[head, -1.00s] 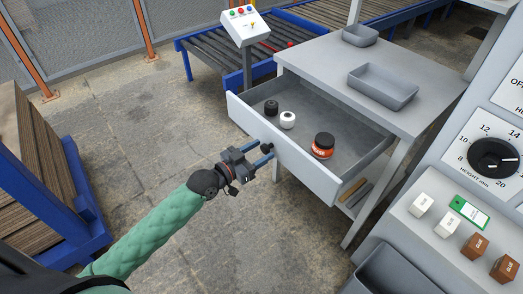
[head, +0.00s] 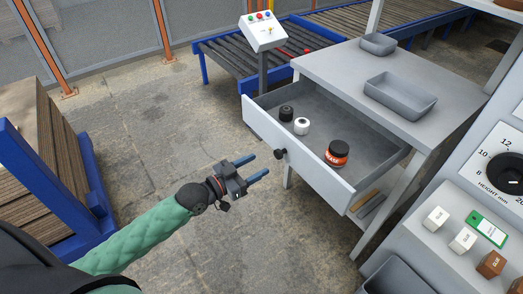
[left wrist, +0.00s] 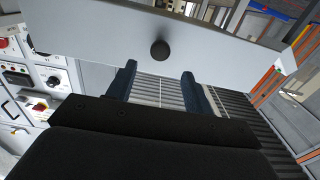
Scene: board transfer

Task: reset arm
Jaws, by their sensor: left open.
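My left gripper (head: 258,169) is open and empty in the head view. It hangs over the floor in front of the open drawer (head: 310,173), apart from the drawer's round black knob (head: 280,154). In the left wrist view, the two blue fingers (left wrist: 160,88) stand apart with nothing between them. The knob (left wrist: 160,50) shows beyond them on the grey drawer front (left wrist: 100,32). My right gripper is not in view.
The drawer holds a black jar (head: 286,113), a white jar (head: 301,126) and an orange-and-black jar (head: 337,153). Grey trays (head: 400,93) rest on the table above. A panel with a dial (head: 505,174) stands at right. Stacked boards (head: 60,160) are at left. The floor between is clear.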

